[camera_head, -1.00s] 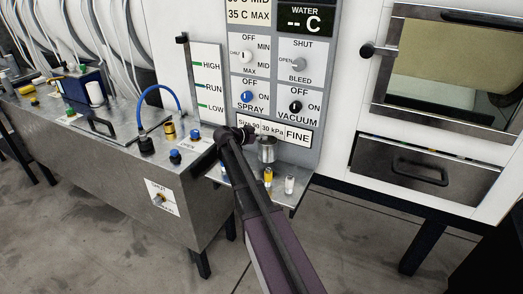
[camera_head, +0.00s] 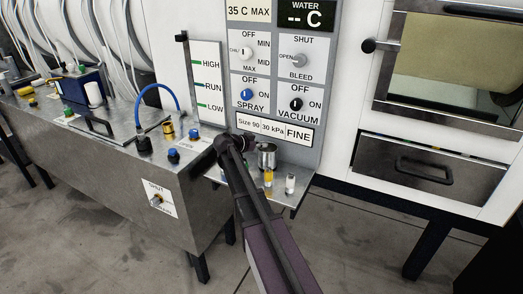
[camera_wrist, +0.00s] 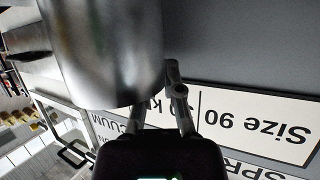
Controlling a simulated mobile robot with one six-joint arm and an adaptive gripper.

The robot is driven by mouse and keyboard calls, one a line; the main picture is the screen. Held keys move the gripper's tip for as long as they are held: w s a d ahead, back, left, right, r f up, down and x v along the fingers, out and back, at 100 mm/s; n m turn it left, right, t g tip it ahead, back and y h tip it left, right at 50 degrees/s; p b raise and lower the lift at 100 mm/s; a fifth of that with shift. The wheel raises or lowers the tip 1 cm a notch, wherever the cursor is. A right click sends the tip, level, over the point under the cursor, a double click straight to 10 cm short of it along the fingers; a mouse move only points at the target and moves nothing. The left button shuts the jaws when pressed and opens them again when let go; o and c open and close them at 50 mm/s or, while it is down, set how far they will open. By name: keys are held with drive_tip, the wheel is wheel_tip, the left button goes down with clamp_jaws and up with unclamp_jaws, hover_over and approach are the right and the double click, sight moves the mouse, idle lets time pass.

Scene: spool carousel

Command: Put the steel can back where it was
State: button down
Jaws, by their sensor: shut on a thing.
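The steel can (camera_head: 266,157) is a small shiny metal cylinder, held upright over the small shelf (camera_head: 287,199) below the control panel. My gripper (camera_head: 247,144) reaches it from the left side and is shut on it. In the wrist view the can (camera_wrist: 105,50) fills the upper left, blurred and close, with my gripper's fingers (camera_wrist: 178,95) against its side. Whether the can's base touches the shelf cannot be told.
A yellow bottle (camera_head: 269,178) and a white vial (camera_head: 290,184) stand on the shelf just in front of the can. The control panel (camera_head: 275,75) rises close behind. A steel tank bench (camera_head: 110,150) with blue-topped fittings is at the left.

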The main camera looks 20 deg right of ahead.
drive_tip(key=shift+f, duration=0.4)
drive_tip(key=c, duration=0.8)
unclamp_jaws()
drive_tip(key=shift+r, duration=0.1)
drive_tip(key=shift+r, duration=0.2)
drive_tip(key=shift+a+r, duration=0.1)
drive_tip(key=shift+a, duration=0.15)
drive_tip(key=p+v, duration=0.4)
drive_tip(key=v, duration=0.7)
drive_tip(key=shift+s+a+r+p, duration=0.1)
drive_tip(key=shift+a+r+p, duration=0.1)
drive_tip(key=shift+p, duration=0.1)
